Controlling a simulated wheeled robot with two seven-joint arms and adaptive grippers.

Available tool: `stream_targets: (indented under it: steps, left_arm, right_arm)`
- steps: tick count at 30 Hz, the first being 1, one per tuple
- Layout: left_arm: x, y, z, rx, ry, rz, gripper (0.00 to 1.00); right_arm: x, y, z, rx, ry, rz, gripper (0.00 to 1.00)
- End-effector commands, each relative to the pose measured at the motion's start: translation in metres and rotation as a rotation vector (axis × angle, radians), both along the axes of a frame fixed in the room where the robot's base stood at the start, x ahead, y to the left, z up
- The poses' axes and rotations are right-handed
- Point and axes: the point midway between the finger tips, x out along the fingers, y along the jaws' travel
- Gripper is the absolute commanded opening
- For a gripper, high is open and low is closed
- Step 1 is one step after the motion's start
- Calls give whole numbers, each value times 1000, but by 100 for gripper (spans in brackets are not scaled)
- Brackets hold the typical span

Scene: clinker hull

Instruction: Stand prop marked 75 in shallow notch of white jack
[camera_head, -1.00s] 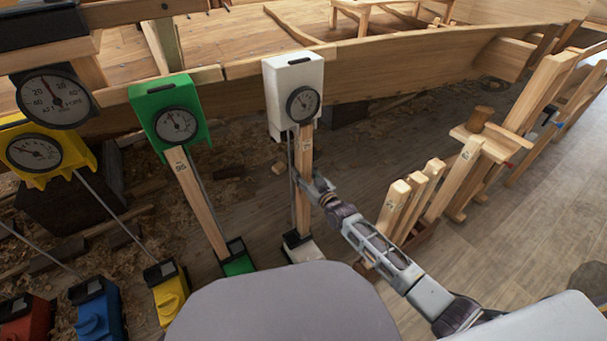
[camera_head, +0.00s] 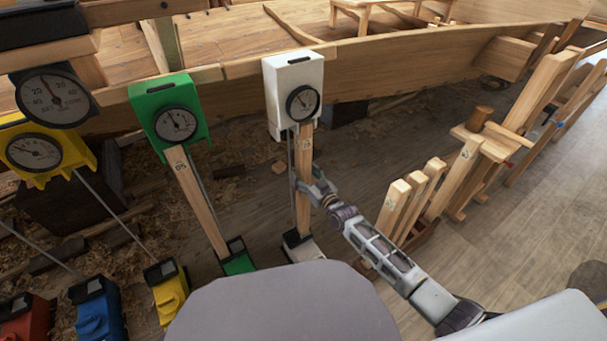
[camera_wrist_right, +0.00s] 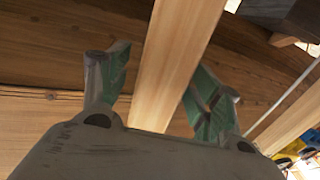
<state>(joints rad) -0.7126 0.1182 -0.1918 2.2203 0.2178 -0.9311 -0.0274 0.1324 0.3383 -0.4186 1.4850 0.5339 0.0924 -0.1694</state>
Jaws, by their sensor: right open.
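The white jack (camera_head: 292,82) has a dial on its upper head, against the hull planking, and a white foot (camera_head: 303,250) on the floor. A wooden prop (camera_head: 304,180) stands upright between head and foot; its mark near the top is too small to read surely. My right gripper (camera_head: 305,186) is at the prop's middle. Contact with the notch is hidden under the head. My left gripper is not in view.
A green jack (camera_head: 168,115) with a slanting prop (camera_head: 196,200) stands to the left. Yellow (camera_head: 45,152), blue (camera_head: 97,308) and red (camera_head: 27,318) jack parts lie farther left.

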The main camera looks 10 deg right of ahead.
Motion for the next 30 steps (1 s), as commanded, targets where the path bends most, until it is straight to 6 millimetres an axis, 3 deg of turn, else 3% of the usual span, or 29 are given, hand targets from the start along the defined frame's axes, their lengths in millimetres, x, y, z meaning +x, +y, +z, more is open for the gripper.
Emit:
stream_targets:
  steps: [30]
  left_arm:
    - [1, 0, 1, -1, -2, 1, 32]
  right_arm:
    - [-82, -29, 1, 1, -2, 1, 65]
